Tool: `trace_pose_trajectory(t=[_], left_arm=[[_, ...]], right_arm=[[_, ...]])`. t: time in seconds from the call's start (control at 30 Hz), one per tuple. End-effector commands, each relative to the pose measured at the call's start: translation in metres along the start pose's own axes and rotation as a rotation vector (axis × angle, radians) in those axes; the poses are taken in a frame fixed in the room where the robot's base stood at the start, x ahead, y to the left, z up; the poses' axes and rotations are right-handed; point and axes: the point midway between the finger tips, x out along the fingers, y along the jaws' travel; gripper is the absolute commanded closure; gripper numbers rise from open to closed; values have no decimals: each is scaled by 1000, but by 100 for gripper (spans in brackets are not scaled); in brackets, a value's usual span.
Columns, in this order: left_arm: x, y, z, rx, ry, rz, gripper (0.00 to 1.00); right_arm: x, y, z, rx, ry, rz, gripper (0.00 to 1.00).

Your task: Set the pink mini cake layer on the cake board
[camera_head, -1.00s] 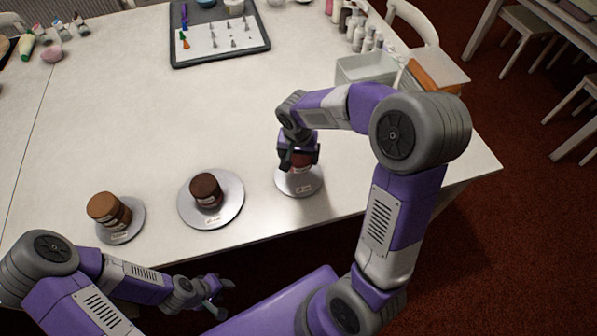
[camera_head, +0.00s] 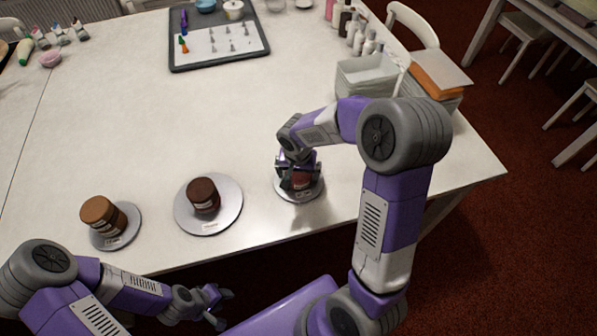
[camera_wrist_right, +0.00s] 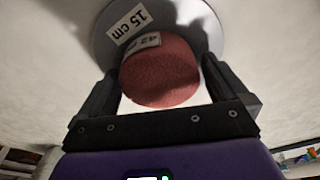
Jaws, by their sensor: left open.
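The pink mini cake layer (camera_head: 302,181) is between the fingers of my right gripper (camera_head: 298,176), at the right-hand round grey cake board (camera_head: 313,192). My left gripper (camera_head: 217,302) is open and empty, off the table's front edge.
A dark brown cake layer (camera_head: 203,194) stands on the middle board (camera_head: 230,208), and a lighter brown one (camera_head: 100,213) on the left board (camera_head: 131,225). A tray of nozzles (camera_head: 220,62), a bin (camera_head: 365,77) and bottles lie farther back. The table centre is clear.

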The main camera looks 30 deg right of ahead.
Motion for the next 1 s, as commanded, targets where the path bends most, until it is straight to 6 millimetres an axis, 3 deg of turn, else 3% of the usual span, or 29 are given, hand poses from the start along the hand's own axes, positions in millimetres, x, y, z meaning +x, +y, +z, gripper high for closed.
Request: trace_pose_trajectory(t=[0.27, 0.7, 1.0], left_arm=[[-4, 2, 0, 0, 0, 0, 57], [-32, 12, 1, 0, 0, 0, 57], [-39, 15, 2, 0, 0, 0, 57]], right_arm=[[-4, 0, -1, 0, 0, 0, 0], [-93, 0, -2, 0, 3, -3, 0], [-123, 0, -1, 1, 1, -1, 0]])
